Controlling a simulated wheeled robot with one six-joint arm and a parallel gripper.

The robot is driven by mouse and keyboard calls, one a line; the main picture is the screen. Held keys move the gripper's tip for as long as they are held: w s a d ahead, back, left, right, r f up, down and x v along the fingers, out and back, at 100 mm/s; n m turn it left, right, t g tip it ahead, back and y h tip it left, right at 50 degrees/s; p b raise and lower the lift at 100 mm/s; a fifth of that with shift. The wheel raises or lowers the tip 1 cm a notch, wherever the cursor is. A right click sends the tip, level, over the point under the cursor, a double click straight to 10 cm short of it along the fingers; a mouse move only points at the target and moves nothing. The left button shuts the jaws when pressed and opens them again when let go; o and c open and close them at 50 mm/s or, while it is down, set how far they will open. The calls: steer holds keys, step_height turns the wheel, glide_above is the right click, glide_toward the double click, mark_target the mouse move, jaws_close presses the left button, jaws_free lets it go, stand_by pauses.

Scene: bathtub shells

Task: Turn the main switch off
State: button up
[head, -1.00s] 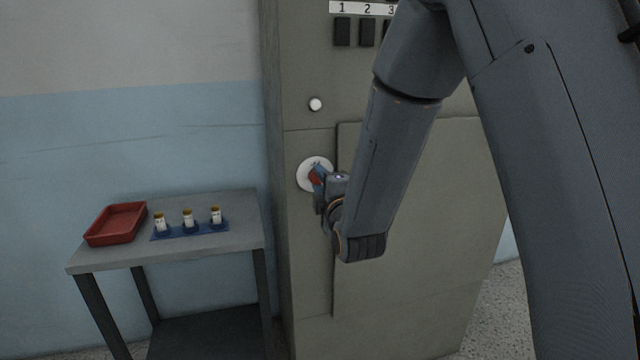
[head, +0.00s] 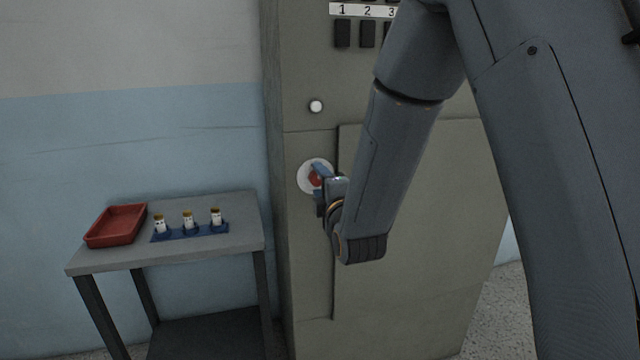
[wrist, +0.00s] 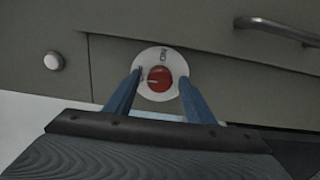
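The main switch is a red round knob (wrist: 160,78) on a white disc (wrist: 149,58), on the front of a grey-green cabinet. In the wrist view a pale line on the knob points left, and a small dark mark shows at the disc's top. My gripper (wrist: 160,76) is open, its two blue fingers on either side of the knob with gaps between. I cannot tell how far the fingertips are from the disc. In the head view my gripper (head: 319,182) partly covers the disc and the knob (head: 315,179).
A white round button (head: 316,106) sits above the switch. Several black switches (head: 342,33) with a numbered label are higher up. A grey table (head: 190,255) at left holds a red tray (head: 115,226) and a blue rack (head: 192,233) with three small vials. A handle (wrist: 275,28) shows in the wrist view.

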steer(key=b+v, duration=0.1)
steer(key=v, duration=0.7)
steer(key=shift+w, duration=0.1)
steer(key=s+d+f+m+g+h, duration=0.4)
steer(key=s+d+f+m+g, duration=0.2)
steer(key=d+f+m+g, duration=0.35)
steer(key=s+d+f+m+g, duration=0.1)
steer(key=s+d+m+g, duration=0.1)
steer(key=s+m, duration=0.2)
steer(key=s+d+f+m+g, duration=0.2)
steer(key=s+d+m+g, duration=0.1)
steer(key=s, duration=0.6)
steer(key=s+d+f+m+g+h, duration=0.1)
steer(key=s+d+m+g, duration=0.2)
steer(key=s+m, duration=0.2)
steer(key=shift+s+f, duration=0.15)
steer(key=shift+s, duration=0.7)
steer(key=shift+d, duration=0.15)
